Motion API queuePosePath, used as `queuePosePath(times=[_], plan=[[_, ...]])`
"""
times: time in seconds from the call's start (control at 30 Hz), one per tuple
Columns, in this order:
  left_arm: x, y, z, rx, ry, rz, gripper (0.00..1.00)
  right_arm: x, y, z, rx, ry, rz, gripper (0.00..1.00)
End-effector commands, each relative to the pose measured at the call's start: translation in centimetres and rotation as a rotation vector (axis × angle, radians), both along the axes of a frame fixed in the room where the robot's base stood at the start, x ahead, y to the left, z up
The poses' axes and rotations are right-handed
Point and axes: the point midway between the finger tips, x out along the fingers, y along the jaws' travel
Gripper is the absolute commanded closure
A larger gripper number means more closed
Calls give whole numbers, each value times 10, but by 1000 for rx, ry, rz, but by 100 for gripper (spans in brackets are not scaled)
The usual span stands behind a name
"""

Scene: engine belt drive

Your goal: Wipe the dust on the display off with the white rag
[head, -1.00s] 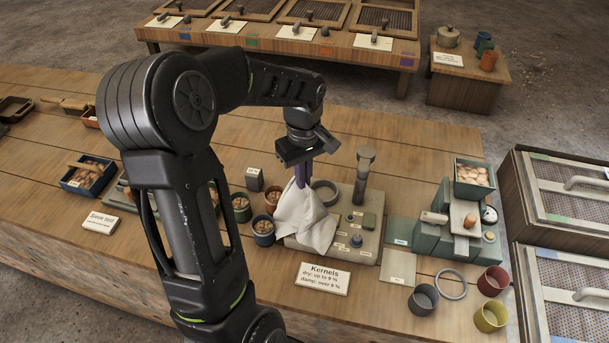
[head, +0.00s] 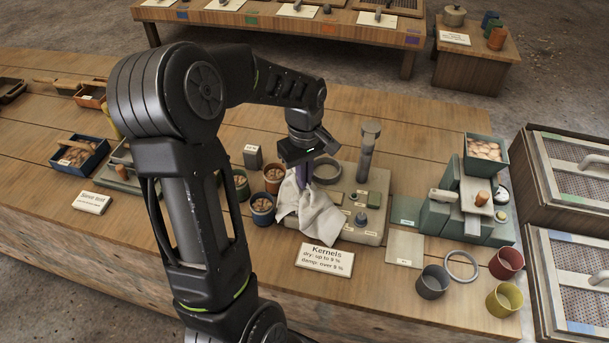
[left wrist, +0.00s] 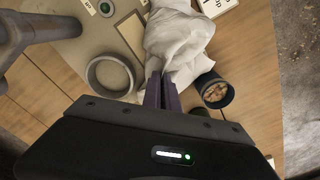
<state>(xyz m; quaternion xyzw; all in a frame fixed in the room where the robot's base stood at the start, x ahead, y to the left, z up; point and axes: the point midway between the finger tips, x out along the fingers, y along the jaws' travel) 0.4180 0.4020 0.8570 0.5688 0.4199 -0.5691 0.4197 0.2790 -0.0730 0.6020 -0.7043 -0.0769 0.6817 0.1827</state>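The white rag (head: 308,212) hangs bunched from my left gripper (head: 303,180), over the left part of the beige tester plate (head: 358,234). In the left wrist view the rag (left wrist: 178,42) is pinched between the purple fingertips (left wrist: 162,84), and its folds spread beyond them. The display (left wrist: 131,32) seems to be the grey rectangular panel beside the rag; the rag partly covers it, and I cannot make out dust. In the head view the rag's lower edge is at the plate's front left; I cannot tell whether it touches. My right gripper is not in view.
A ring-shaped holder (head: 326,170) and an upright post (head: 368,150) stand on the plate close to the gripper. Cups of kernels (head: 262,209) stand just left of the rag. The Kernels sign (head: 325,259) is in front. A green machine (head: 465,205) stands to the right.

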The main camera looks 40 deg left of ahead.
Motion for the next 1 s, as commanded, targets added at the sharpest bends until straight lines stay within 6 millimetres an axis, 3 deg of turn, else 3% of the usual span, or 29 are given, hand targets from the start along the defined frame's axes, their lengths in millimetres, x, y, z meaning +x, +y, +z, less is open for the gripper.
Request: queuePosePath(times=[0.07, 0.9, 1.0], plan=[[0, 0, 0, 0, 0, 0, 100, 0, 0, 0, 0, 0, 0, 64], [0, 0, 0, 0, 0, 0, 29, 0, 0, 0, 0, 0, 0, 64], [0, 0, 0, 0, 0, 0, 27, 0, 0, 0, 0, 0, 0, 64]])
